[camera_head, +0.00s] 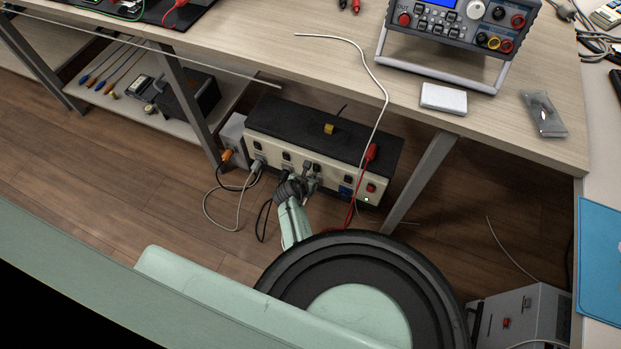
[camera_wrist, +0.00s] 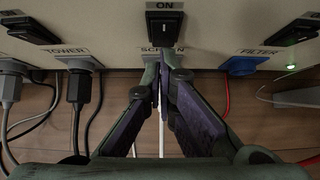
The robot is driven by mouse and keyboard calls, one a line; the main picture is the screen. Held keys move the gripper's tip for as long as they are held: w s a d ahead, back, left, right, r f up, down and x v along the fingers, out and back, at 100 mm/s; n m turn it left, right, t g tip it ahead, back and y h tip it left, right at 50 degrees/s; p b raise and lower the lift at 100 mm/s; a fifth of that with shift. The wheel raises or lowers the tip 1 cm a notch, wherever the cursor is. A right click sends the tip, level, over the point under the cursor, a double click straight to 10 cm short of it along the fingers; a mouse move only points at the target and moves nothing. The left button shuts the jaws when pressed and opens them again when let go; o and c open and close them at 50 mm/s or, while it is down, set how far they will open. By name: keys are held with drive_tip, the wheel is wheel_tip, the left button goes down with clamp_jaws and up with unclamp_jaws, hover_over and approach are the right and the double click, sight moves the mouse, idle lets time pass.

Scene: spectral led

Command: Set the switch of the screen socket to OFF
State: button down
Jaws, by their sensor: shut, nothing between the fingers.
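The screen socket's black rocker switch (camera_wrist: 163,28) is at the top middle of the wrist view, with the word ON printed above it and the SCREEN label below, partly covered. Whether the rocker is tilted to ON or OFF is hard to tell. My gripper (camera_wrist: 157,72) is shut and empty, with its fingertips just below the switch, in front of the label and socket. The screen socket itself is hidden behind the fingers; a white cable (camera_wrist: 161,138) shows between them. In the head view, my gripper (camera_head: 308,176) is at the front of the cream power box (camera_head: 266,147).
The TOWER socket, left, holds a black plug (camera_wrist: 78,92); its switch (camera_wrist: 32,29) is above. The blue FILTER socket (camera_wrist: 243,65) and its switch (camera_wrist: 292,31) are right. The table (camera_head: 290,62) overhangs the box, with a metal leg (camera_head: 420,180) to the right.

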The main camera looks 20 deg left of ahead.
drive_tip(key=shift+w+d+f+t+b, duration=0.15)
drive_tip(key=shift+f+t+b, duration=0.35)
drive_tip(key=shift+b, duration=0.5)
drive_tip(key=shift+w+f+b, duration=0.15)
drive_tip(key=shift+w+b, duration=0.1)
drive_tip(key=shift+b, duration=0.2)
drive_tip(key=shift+w+r+p, duration=0.15)
drive_tip(key=shift+r+p, duration=0.3)
drive_tip(key=shift+p, duration=0.25)
drive_tip(key=shift+w+f, duration=0.1)
drive_tip(key=shift+f, duration=0.35)
drive_tip(key=shift+r, duration=0.1)
